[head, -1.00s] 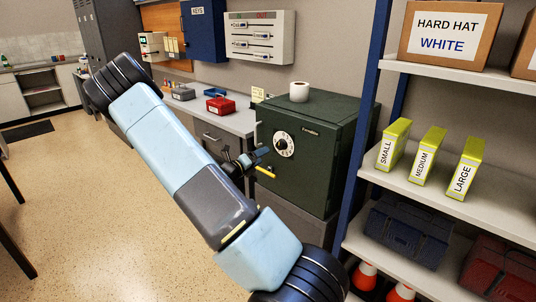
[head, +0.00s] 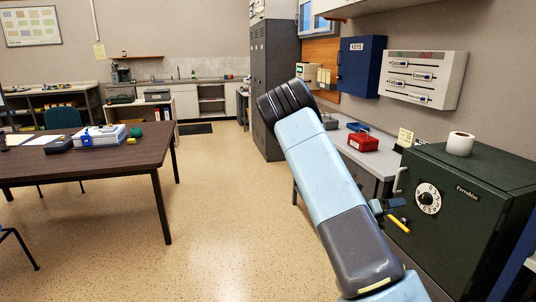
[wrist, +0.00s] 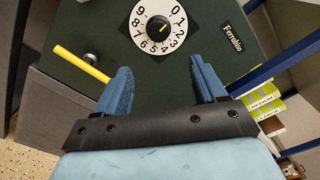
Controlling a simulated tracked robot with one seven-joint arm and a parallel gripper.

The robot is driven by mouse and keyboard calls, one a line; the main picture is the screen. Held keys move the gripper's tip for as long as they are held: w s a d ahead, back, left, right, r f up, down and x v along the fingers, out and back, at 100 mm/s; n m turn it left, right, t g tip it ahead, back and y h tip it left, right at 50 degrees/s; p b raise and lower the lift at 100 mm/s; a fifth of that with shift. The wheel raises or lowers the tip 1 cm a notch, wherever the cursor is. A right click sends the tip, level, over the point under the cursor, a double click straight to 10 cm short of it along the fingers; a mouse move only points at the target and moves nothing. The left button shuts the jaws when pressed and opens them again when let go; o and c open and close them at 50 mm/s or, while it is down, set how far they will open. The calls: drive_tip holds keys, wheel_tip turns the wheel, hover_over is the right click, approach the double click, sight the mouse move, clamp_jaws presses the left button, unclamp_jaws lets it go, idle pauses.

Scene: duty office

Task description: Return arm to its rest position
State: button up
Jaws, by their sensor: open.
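My arm (head: 325,170) reaches across the head view in front of the desk and the dark green safe (head: 470,205). My gripper (head: 388,206) is partly hidden behind it, near the safe's front. In the wrist view my gripper (wrist: 164,82) has two blue fingers spread wide with nothing between them. The safe's white numbered dial (wrist: 159,27) shows beyond the gap between the fingers, and its yellow handle (wrist: 82,64) is left of the left finger. I cannot tell the exact distance from the fingertips to the safe door. The safe door looks shut.
A brown table (head: 90,165) with papers and a device stands at left. Open speckled floor (head: 230,220) lies between it and my arm. A grey desk (head: 378,160) with a red box (head: 363,142) adjoins the safe. A paper roll (head: 460,143) stands on the safe.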

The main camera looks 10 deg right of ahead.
drive_tip(key=s+a+r+m+t+y, duration=0.3)
drive_tip(key=s+a+r+m+y, duration=1.4)
drive_tip(key=s+a+r+m, duration=0.9)
drive_tip(key=s+a+m, duration=0.1)
drive_tip(key=s+m, duration=0.3)
drive_tip(key=shift+a+y, duration=0.3)
drive_tip(key=shift+a, duration=0.1)
drive_tip(key=shift+s, duration=0.1)
